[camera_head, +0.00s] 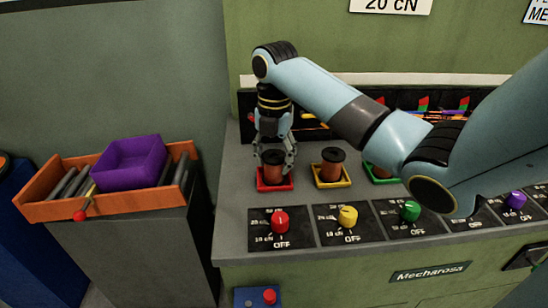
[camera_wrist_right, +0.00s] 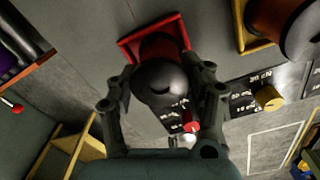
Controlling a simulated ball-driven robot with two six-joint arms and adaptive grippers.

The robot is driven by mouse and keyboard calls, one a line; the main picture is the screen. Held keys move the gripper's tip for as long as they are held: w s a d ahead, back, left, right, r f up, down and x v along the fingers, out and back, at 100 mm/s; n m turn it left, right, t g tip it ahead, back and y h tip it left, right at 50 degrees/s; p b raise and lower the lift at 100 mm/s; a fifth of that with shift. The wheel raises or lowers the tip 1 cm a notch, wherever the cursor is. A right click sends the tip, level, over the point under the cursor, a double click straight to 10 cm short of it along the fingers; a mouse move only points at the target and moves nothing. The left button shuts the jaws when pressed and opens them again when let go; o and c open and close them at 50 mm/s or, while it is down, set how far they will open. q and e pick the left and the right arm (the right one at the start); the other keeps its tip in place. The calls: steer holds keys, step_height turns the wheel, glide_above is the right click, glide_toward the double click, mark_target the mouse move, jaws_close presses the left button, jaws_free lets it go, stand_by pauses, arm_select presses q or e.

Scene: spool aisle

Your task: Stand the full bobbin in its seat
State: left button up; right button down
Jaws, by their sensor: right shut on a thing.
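A copper-coloured bobbin (camera_head: 272,172) stands in the red square seat (camera_head: 262,186) at the left end of the machine's bench. My right gripper (camera_head: 273,158) reaches down from above and is shut on this bobbin. In the right wrist view the bobbin (camera_wrist_right: 160,82) sits between the two fingers of the gripper (camera_wrist_right: 160,95), with the red seat (camera_wrist_right: 130,42) around its far end. The bobbin looks roughly upright; whether it rests fully on the seat's floor is hidden. My left gripper is out of view.
A second bobbin (camera_head: 331,167) stands in a yellow seat (camera_head: 345,182) to the right. A green seat (camera_head: 371,177) follows, partly behind my arm. Red (camera_head: 280,222), yellow (camera_head: 348,216) and green (camera_head: 410,211) knobs line the front. An orange tray (camera_head: 62,209) with a purple bin (camera_head: 132,162) stands left.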

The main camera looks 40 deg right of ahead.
mark_target(274, 155)
steer(key=c, duration=0.5)
jaws_free()
step_height(274, 155, up, 6)
steer(key=shift+r, duration=0.25)
step_height(274, 155, up, 6)
steer(key=p, duration=0.4)
steer(key=shift+f, duration=0.15)
